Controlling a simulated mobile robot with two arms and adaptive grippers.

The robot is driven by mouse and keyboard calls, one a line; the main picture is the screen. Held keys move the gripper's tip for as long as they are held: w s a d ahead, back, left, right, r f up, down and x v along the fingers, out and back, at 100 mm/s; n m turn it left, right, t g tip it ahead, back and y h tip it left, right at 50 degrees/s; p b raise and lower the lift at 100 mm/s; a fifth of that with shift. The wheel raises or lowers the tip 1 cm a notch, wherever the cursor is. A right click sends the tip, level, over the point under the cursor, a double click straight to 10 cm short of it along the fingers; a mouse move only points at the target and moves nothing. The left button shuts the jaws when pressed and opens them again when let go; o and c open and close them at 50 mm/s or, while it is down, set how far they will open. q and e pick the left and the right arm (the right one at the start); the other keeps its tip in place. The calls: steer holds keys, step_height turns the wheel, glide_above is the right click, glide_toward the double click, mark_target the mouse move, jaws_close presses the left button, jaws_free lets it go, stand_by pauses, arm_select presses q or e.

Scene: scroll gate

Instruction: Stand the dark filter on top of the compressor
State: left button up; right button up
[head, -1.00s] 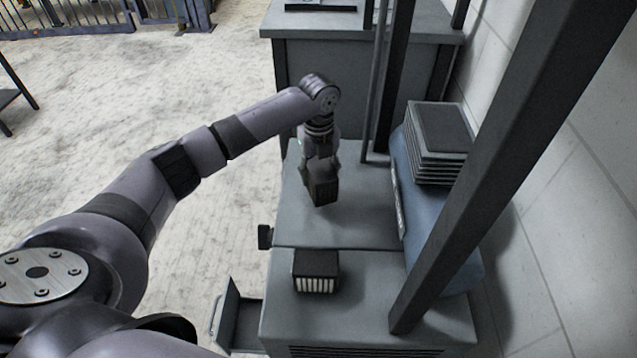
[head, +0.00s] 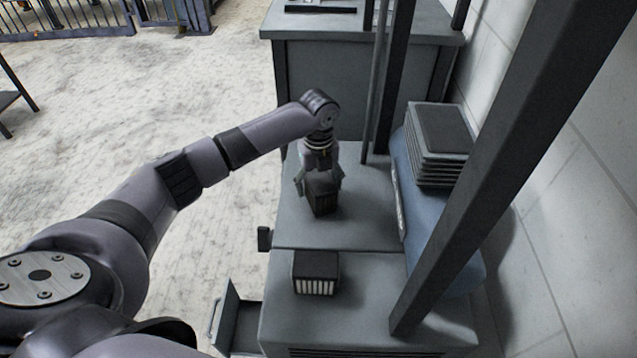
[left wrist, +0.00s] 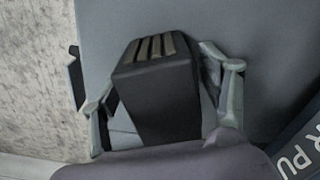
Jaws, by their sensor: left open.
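The dark filter (head: 322,199), a dark block with brownish slats on one face, stands on a flat grey top (head: 362,215); I cannot tell for sure whether this top is the compressor's. My left gripper (head: 319,183) is open, with one finger on each side of the filter. In the left wrist view, the filter (left wrist: 158,95) sits between the spread fingers, with a gap showing beside at least one finger. The filter's underside is hidden. My right gripper is not in view.
A second dark block with white slats (head: 316,273) stands on the nearer grey cabinet (head: 375,290). A blue rounded body (head: 455,265) and a stack of grey plates (head: 440,145) are at the right. A dark slanting post (head: 490,170) crosses in front. An open drawer (head: 238,318) juts out left.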

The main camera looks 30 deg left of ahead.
arm_select(q)
steer(key=shift+r, duration=0.1)
step_height(320, 180, up, 12)
steer(key=p, duration=0.2)
steer(key=shift+p, duration=0.3)
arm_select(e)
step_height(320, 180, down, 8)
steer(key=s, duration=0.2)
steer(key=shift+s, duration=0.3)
arm_select(q)
steer(key=shift+a, duration=0.1)
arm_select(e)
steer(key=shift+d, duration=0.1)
